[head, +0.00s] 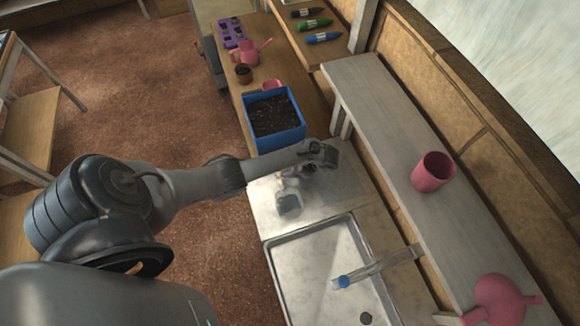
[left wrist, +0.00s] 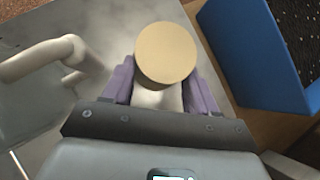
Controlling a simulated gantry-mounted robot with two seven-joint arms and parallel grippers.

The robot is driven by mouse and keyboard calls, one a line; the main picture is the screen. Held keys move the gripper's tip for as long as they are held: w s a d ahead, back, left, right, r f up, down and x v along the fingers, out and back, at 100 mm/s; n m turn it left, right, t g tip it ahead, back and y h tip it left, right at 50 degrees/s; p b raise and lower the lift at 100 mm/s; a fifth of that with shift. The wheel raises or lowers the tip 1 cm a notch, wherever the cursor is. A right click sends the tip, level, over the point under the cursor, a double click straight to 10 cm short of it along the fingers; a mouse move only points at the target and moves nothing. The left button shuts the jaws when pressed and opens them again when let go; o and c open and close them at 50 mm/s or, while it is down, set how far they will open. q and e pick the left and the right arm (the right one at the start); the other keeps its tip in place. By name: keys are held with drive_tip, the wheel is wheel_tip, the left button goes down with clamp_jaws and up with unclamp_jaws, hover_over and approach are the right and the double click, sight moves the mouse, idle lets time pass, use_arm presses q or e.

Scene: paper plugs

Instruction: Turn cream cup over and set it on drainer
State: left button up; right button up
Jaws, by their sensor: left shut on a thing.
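My left gripper (head: 306,172) is over the pale counter beside the sink, between the blue box and the basin. In the left wrist view its purple fingers (left wrist: 158,85) are shut on the cream cup (left wrist: 165,52). A flat, round tan face of the cup points towards the wrist camera; its pale body goes down between the fingers. I cannot tell whether that face is its base or its opening. In the head view the cup is mostly hidden by the gripper. Cream rounded bars (left wrist: 40,58), possibly the drainer, show at the left of the wrist view. My right gripper is not in view.
A pink pot (head: 432,172) stands on the right shelf.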

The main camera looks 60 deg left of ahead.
use_arm(q)
drive_tip(key=shift+f+b, duration=0.4)
drive_tip(key=shift+f, duration=0.2)
drive_tip(key=o, duration=1.1)
drive_tip(key=shift+r, duration=0.1)
drive_tip(key=shift+o, duration=0.2)
drive_tip(key=shift+r, duration=0.1)
